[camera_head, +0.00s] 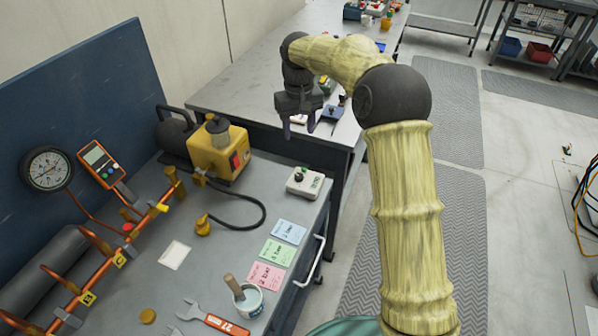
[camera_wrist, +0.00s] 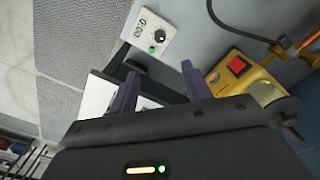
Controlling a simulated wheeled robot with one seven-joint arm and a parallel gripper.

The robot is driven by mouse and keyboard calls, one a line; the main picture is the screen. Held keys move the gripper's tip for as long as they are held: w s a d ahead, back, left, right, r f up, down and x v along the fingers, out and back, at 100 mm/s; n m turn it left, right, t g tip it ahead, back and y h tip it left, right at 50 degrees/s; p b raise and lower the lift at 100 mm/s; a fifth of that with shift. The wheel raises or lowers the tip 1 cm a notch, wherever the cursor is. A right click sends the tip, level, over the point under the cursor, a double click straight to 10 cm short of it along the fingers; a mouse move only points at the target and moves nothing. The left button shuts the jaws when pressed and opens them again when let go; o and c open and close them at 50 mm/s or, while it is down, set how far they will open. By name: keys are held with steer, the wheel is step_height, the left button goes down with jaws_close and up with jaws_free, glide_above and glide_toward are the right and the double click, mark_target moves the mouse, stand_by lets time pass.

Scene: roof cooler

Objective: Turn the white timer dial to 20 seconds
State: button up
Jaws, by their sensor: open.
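The timer is a small white box (camera_head: 310,187) on the grey bench near its right edge. It carries a small round dial (camera_wrist: 160,36), a green light and dark markings, too small to read surely; the dial setting cannot be told. My gripper (camera_head: 300,128) hangs in the air, beyond the timer in the head view, over the gap by the second bench. In the wrist view my gripper (camera_wrist: 160,72) shows two dark fingers spread apart with nothing between them. The timer lies past the fingertips there, apart from them.
A yellow pump (camera_head: 218,152) with a red switch stands left of the timer, and its black hose (camera_head: 240,226) curls across the bench. Blue, green and pink cards (camera_head: 278,252) lie nearer, by a brush in a tin (camera_head: 249,301). A bench (camera_head: 255,85) with small items stands behind.

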mark_target(299, 176)
step_height(299, 176, down, 17)
steer(key=shift+r, duration=0.1)
stand_by(0.4)
steer(key=c, duration=1)
